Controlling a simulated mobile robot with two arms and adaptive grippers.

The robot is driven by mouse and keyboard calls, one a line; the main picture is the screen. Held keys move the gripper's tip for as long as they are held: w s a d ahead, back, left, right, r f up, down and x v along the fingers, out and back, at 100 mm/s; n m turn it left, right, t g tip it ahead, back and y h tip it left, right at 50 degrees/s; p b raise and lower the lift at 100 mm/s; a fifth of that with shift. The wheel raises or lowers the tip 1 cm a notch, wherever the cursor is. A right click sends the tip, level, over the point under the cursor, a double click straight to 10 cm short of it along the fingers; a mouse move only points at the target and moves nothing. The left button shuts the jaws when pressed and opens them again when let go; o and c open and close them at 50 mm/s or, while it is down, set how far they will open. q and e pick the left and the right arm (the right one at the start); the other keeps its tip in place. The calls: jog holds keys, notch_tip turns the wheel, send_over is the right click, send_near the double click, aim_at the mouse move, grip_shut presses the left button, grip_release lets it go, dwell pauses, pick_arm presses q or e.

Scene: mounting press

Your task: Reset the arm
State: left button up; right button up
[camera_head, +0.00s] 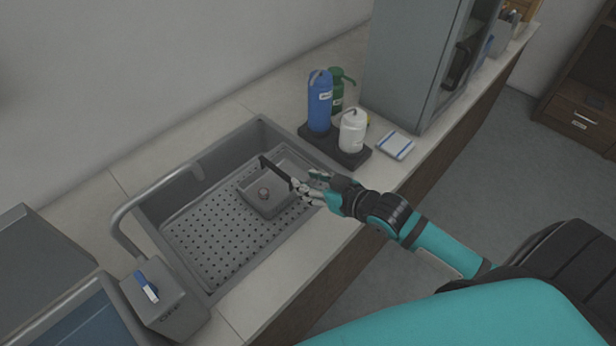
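My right arm reaches in from the right, teal with black joints. My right gripper (309,189) is over the right front rim of the grey sink (190,252). Its fingers look spread, beside the dark handle (276,172) of a small grey box (268,201) inside the sink. I cannot tell whether the fingers touch the handle. The box sits on the perforated sink floor and has a small round knob. My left gripper is not in view.
A blue bottle (319,103), a green bottle (337,93) and a white bottle (353,131) stand on a dark tray behind the gripper. A blue-and-white cloth (395,145) lies beside them. A grey cabinet (405,65) stands at the back. A curved faucet (131,213) rises at the left.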

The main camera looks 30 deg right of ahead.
jog(key=s+f+g, duration=0.1)
jog(key=s, duration=0.1)
jog(key=s+a+f+g+h, duration=0.1)
jog(key=s+f, duration=0.1)
jog(key=s, duration=0.1)
jog(key=s+a+f+g+h, duration=0.1)
jog(key=s, duration=0.1)
jog(key=shift+s+a+f+m+g, duration=0.15)
jog(key=shift+s+f+m+g, duration=0.15)
jog(key=shift+s, duration=0.1)
jog(key=s+f+m+g+h, duration=0.15)
jog(key=s+g, duration=0.45)
jog(key=s, duration=0.8)
notch_tip(320, 180, down, 28)
jog(key=s+g, duration=0.1)
jog(key=s, duration=0.1)
jog(key=s+d+f+g+h+b, duration=0.1)
jog(key=s+d+f, duration=0.2)
jog(key=s+f, duration=1.2)
jog(key=shift+s+d, duration=0.15)
jog(key=shift+s, duration=0.05)
jog(key=shift+n, duration=0.25)
